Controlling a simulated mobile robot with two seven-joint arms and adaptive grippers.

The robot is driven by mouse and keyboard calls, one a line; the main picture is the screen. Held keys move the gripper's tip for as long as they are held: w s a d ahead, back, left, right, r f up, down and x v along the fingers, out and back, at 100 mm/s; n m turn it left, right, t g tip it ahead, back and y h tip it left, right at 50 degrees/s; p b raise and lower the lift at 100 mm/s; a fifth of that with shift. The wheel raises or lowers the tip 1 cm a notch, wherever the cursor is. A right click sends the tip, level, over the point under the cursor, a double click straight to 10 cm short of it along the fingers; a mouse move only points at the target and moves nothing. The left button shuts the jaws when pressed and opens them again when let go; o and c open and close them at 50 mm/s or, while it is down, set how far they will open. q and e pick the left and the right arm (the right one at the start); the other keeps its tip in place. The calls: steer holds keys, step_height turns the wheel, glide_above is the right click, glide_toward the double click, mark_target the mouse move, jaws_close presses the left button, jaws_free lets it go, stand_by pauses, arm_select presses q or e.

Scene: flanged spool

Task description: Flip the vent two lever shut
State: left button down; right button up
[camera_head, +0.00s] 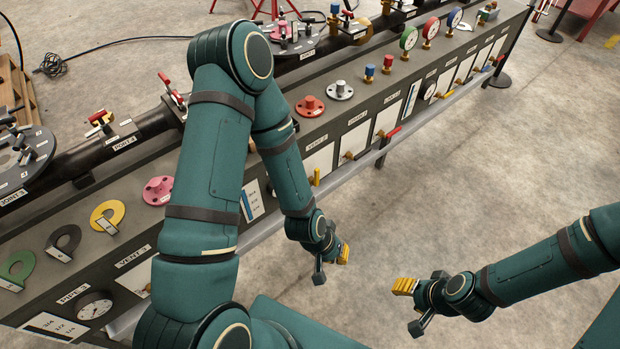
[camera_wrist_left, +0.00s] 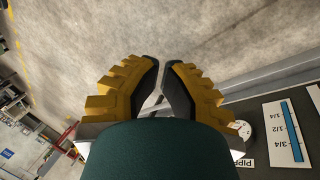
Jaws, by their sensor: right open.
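A label that seems to read VENT 2 (camera_head: 318,143) is on the dark bench's front edge. Below it is a white panel with a small yellow lever (camera_head: 316,178) hanging down. My left gripper (camera_head: 343,254) is in front of the bench, below and right of that lever and apart from it. The left wrist view shows its two yellow-ridged fingers (camera_wrist_left: 162,72) with a narrow gap and nothing between them; the lever is not seen there. My right gripper (camera_head: 403,286) is open and empty over the floor at the lower right.
A similar brass-based lever (camera_head: 349,155) and a red lever (camera_head: 392,132) sit farther right along the bench front. A grey rail (camera_head: 345,166) runs below the panels. Flanges, rings and gauges stand on the bench top. The concrete floor (camera_head: 490,180) right of the bench is clear.

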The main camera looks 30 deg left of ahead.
arm_select(q)
steer(key=w+a+f+n+t+y+b, duration=0.1)
steer(key=w+a+f+n+t, duration=0.3)
steer(key=w+f, duration=0.4)
steer(key=w+a+f+n+t+y+b, duration=0.1)
steer(key=w+a+f+n+t, duration=0.4)
steer(key=w, duration=0.6)
steer(key=w+a+f+n+t+y+b, duration=0.1)
steer(key=a+f+n+t+y, duration=0.1)
steer(key=a+f+n+y, duration=0.2)
steer(key=w+a+f+n+t+y+b, duration=0.1)
steer(key=a+f+n+t+y, duration=0.2)
steer(key=a+n, duration=0.3)
steer(key=a+f+y, duration=0.1)
steer(key=a, duration=0.2)
steer(key=shift+w+f+n+t+b, duration=0.3)
steer(key=shift+f+n, duration=0.05)
steer(key=shift+n, duration=0.05)
arm_select(e)
steer(key=f, duration=0.2)
steer(key=w+f, duration=0.1)
steer(key=f, duration=0.2)
